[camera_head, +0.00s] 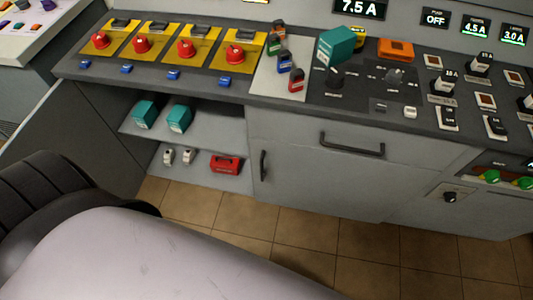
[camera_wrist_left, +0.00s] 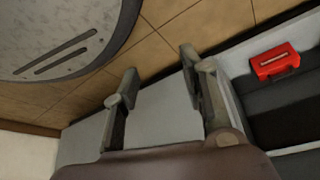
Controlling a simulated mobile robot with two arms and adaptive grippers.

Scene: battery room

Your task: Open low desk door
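The grey low desk door (camera_head: 300,180) is in the middle of the head view, under the desktop. It looks closed, with a dark vertical handle (camera_head: 263,165) near its left edge. A wider dark horizontal handle (camera_head: 351,145) sits higher on the grey front to the right. In the left wrist view, my left gripper (camera_wrist_left: 158,64) has its two fingers apart with nothing between them. A plain grey panel (camera_wrist_left: 165,115), probably the desk front, shows beyond the fingers. No handle is visible there. The left gripper does not show in the head view; my right gripper is in neither view.
Open shelves left of the door hold teal boxes (camera_head: 179,118), small white items (camera_head: 188,156) and a red box (camera_head: 226,163), also in the left wrist view (camera_wrist_left: 275,62). The desktop carries red knobs (camera_head: 141,43) and switches. The tiled floor (camera_head: 300,232) before the door is clear.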

